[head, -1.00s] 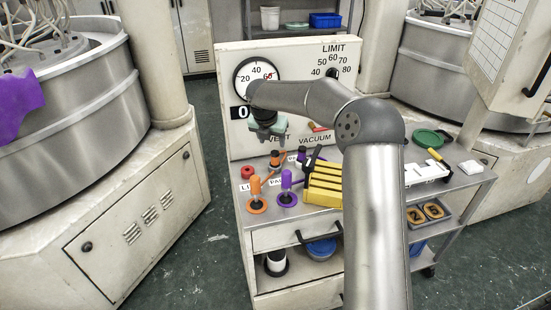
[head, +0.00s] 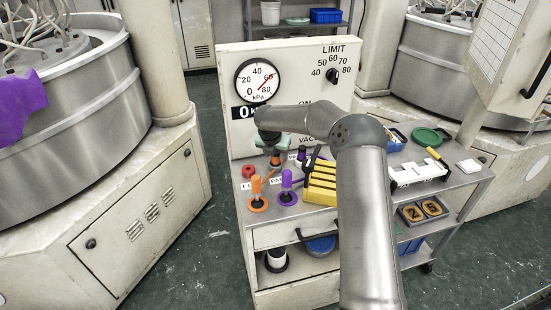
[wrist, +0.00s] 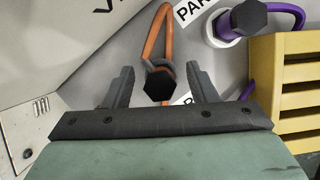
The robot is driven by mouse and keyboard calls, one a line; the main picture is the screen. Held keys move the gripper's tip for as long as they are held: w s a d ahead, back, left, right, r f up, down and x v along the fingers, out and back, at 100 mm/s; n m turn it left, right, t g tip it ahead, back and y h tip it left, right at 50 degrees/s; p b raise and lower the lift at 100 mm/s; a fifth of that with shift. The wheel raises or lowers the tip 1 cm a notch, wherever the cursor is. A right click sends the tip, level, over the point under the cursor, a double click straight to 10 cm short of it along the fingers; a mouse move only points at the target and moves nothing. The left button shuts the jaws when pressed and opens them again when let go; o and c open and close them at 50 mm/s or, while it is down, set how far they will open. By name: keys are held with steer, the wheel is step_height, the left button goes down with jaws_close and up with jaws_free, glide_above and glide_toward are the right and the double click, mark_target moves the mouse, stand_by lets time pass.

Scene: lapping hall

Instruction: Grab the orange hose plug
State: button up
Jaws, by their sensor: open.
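The orange hose plug, with a black hexagonal top (wrist: 158,85) and an orange hose, stands on the cart top. In the head view its orange part (head: 275,167) shows just below my gripper (head: 274,150). In the wrist view my gripper (wrist: 160,72) is open, with one finger left and one right of the black top. A gap shows on both sides, and the fingers do not visibly grip it. I cannot tell exactly how high the fingertips are relative to the plug.
A purple hose plug (wrist: 248,17) and a yellow slotted block (wrist: 295,85) stand close on the right. An orange handle (head: 256,187) and a purple handle (head: 287,182) are at the cart's front left. A white gauge panel (head: 285,65) rises behind.

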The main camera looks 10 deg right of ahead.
steer(key=c, duration=1.1)
steer(key=shift+r, duration=0.1)
